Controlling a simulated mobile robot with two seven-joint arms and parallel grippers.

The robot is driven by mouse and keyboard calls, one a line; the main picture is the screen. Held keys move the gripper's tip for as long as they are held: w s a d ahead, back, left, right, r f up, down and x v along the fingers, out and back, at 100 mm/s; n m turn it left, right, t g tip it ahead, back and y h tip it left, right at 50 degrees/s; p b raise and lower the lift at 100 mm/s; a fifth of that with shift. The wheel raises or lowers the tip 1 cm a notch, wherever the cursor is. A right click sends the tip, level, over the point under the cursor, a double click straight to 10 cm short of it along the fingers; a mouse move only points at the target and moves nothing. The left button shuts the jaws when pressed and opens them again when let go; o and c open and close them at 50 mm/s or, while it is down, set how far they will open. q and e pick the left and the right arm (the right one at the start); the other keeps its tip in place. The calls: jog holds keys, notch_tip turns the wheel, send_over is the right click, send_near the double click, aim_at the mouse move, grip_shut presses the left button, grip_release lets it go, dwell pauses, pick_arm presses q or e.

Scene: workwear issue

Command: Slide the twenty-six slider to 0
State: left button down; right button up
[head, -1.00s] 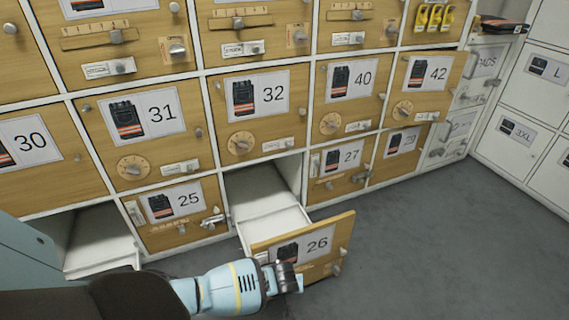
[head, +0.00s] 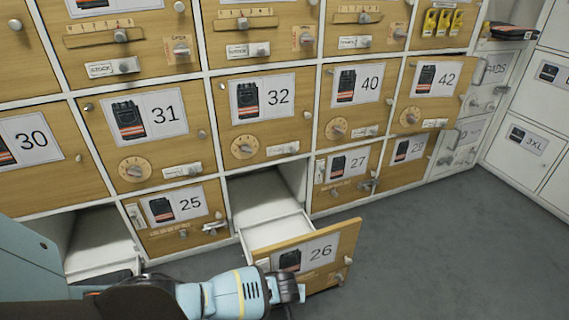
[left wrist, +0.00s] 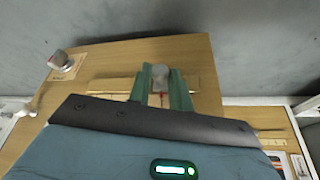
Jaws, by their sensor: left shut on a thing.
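The twenty-six drawer (head: 313,253) is pulled out of the bottom row, its wooden front bearing a picture label and the number 26. In the left wrist view its front (left wrist: 215,70) carries a light wooden slider strip (left wrist: 102,86) with a grey slider knob (left wrist: 160,75). My left gripper (left wrist: 163,90) is shut on this knob, a green finger on each side. In the head view my left gripper (head: 298,292) is at the lower left of the drawer front and hides the slider there. The scale marks are too unclear to read. My right gripper is out of view.
Drawer 25 (head: 184,210) is shut on the left, with a latch (head: 216,227) sticking out. Another open compartment (head: 97,240) lies farther left. Grey floor (head: 430,255) is clear on the right.

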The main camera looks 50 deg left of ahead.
pick_arm(q)
jog(key=shift+s, duration=0.1)
jog(key=s+p, duration=0.1)
jog(key=s+a+p, duration=0.1)
jog(key=shift+s+p, duration=0.3)
jog(key=shift+s, duration=0.05)
jog(key=shift+f, duration=0.1)
jog(key=c, duration=1.3)
grip_release()
jog(key=shift+a, duration=0.1)
